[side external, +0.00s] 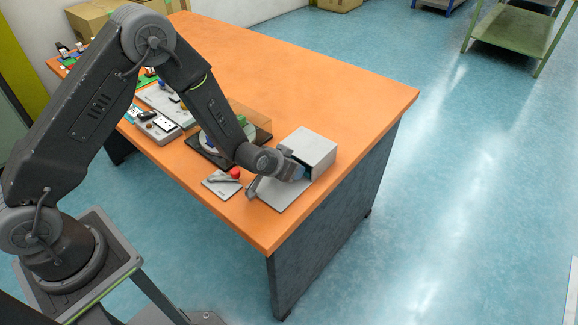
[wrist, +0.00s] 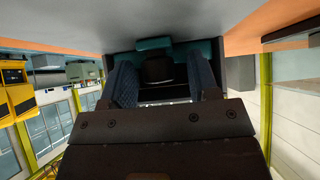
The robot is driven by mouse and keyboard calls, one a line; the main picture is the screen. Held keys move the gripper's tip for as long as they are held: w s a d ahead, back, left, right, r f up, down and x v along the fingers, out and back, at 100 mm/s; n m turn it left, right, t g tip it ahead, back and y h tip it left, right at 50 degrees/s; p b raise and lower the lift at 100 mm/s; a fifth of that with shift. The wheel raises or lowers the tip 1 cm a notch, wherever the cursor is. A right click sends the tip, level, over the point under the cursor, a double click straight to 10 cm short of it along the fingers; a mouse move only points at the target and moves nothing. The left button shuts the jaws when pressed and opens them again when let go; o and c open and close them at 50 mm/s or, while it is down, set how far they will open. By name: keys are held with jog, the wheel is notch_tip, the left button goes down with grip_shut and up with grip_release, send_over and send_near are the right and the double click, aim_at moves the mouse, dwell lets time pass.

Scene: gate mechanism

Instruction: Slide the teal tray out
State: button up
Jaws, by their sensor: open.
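The teal tray (wrist: 205,47) sits inside the grey box (side external: 312,147); the wrist view shows its teal front in the box's dark opening. A dark block, apparently the tray's handle (wrist: 158,68), stands out from that front. My gripper (wrist: 160,82) is at the opening, open, with one finger on each side of the handle and visible gaps between. In the side external view my gripper (side external: 300,173) is at the box's front and hides most of the tray. A grey gate piece (side external: 252,188) stands at the left of the box's base plate.
A small plate with a red knob (side external: 235,173) lies just left of the box. A dark-based device with an orange see-through panel (side external: 250,118) and several other mechanisms stand further left. The orange table (side external: 300,85) is clear behind; its front edge is close.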

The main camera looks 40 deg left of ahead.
jog(key=shift+c, duration=0.2)
grip_shut()
jog(key=s, duration=1.1)
jog(key=shift+s, duration=0.25)
jog(key=shift+o, duration=0.2)
grip_release()
